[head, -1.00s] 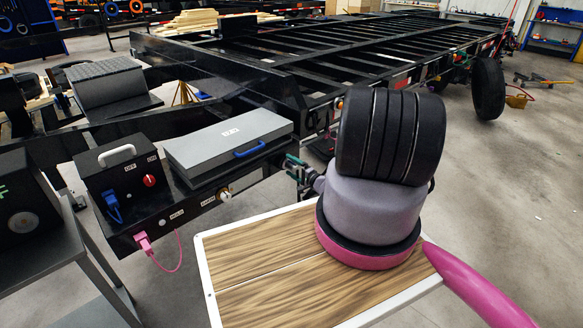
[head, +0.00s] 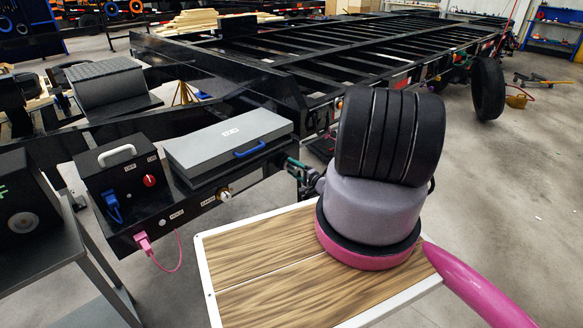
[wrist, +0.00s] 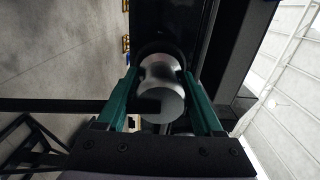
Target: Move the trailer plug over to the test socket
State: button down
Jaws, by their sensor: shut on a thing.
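A pink plug (head: 143,243) with a pink cable sits at the lower left of the black box front (head: 185,222) in the head view. A blue plug (head: 113,208) sits on the smaller black box (head: 118,168) above it. I cannot tell by label which one is the trailer plug. A small round pale fitting (head: 163,222) is right of the pink plug; the labels are too small to read surely. My gripper (head: 292,162), with green fingers, is well right of both plugs. In the wrist view my gripper (wrist: 161,92) is shut on a silver spool-shaped knob (wrist: 160,85).
A silver knob (head: 225,195) juts from the box front. A grey case (head: 228,140) with a blue handle lies on top. A red knob (head: 150,180) is on the small box. A grey stand (head: 45,255) is at left, the black trailer frame (head: 340,80) behind.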

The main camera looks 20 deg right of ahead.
aim_at(299, 171)
jog(key=shift+v, duration=2.5)
